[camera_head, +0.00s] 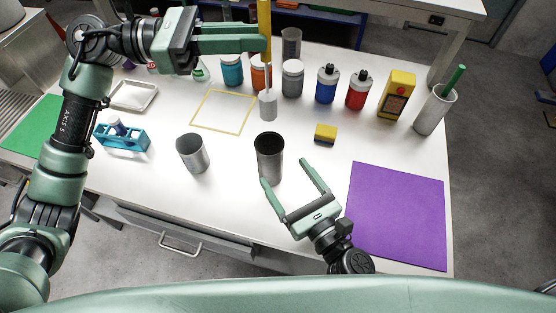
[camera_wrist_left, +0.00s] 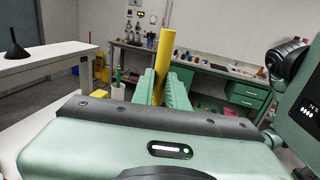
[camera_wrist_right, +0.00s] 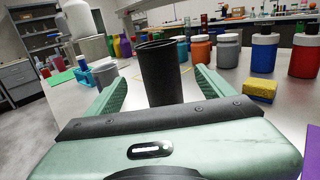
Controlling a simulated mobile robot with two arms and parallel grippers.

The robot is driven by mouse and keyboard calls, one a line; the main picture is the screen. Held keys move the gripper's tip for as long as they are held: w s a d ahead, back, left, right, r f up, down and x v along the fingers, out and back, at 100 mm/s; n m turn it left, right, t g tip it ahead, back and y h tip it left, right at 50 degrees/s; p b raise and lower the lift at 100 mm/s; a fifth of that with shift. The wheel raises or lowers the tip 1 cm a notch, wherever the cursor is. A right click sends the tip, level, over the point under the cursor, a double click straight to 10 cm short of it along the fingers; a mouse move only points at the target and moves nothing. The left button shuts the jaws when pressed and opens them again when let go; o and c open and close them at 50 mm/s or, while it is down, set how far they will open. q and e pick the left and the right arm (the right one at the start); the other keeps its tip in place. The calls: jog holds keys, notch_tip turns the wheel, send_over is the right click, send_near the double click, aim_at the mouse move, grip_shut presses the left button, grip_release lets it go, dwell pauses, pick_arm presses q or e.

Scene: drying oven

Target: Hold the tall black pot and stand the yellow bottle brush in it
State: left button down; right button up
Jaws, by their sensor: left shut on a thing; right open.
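The yellow bottle brush (camera_head: 265,28) hangs upright from my left gripper (camera_head: 268,45), its pale head (camera_head: 268,106) low, behind the pot in the head view. The left fingers are shut on its yellow handle, which also shows in the left wrist view (camera_wrist_left: 164,52). The tall black pot (camera_head: 269,160) stands upright and open-topped on the white table. My right gripper (camera_head: 285,172) is open at the pot's near right side. In the right wrist view the pot (camera_wrist_right: 160,75) shows between the spread fingers; its lower part is hidden by the gripper body.
A grey pot (camera_head: 192,154) stands left of the black pot, a yellow sponge (camera_head: 326,133) right of it. Several jars and bottles line the back. A purple mat (camera_head: 397,215) lies right, a blue rack (camera_head: 122,137) left. A grey holder (camera_head: 435,110) stands far right.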

aim_at(264, 144)
jog(key=x, duration=1.1)
jog(key=shift+a, duration=0.1)
jog(key=c, duration=1.4)
jog(key=shift+c, duration=0.2)
